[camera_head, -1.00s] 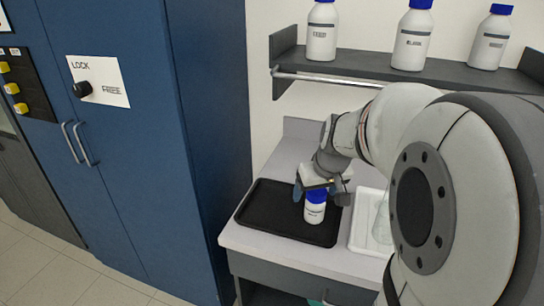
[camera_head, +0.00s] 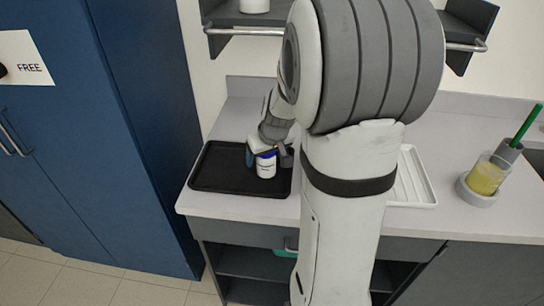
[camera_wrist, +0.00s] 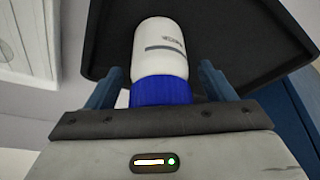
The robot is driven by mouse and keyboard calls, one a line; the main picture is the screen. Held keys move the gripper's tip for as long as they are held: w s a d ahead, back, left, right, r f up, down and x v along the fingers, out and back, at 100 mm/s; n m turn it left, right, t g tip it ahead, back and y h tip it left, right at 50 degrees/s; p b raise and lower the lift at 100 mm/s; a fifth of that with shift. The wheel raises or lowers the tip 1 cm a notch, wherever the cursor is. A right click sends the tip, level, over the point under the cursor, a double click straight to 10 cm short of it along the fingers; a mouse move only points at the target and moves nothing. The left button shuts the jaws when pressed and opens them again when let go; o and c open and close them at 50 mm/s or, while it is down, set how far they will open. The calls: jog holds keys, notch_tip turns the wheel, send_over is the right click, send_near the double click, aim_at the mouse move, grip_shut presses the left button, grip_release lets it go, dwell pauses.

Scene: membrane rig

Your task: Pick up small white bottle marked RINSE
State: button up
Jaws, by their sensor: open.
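A small white bottle (camera_head: 266,170) with a blue cap stands on the black tray, near its right side. In the wrist view the bottle (camera_wrist: 160,50) has a dark band and small lettering too small to read. My gripper (camera_head: 268,158) is over the bottle from above. In the wrist view my gripper (camera_wrist: 160,88) has its two blue fingers apart, one on each side of the blue cap (camera_wrist: 162,90). Gaps show beside the cap, so the fingers are not closed on it. My arm hides part of the counter behind.
The black tray (camera_head: 215,180) lies on the light counter (camera_head: 225,208) beside the tall blue cabinet (camera_head: 140,130). A white ribbed tray (camera_head: 412,180) is partly behind my arm. A beaker of yellow liquid (camera_head: 486,178) stands at right. A shelf (camera_head: 225,20) hangs above.

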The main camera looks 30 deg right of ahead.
jog(key=c, duration=1.1)
jog(key=shift+c, duration=0.3)
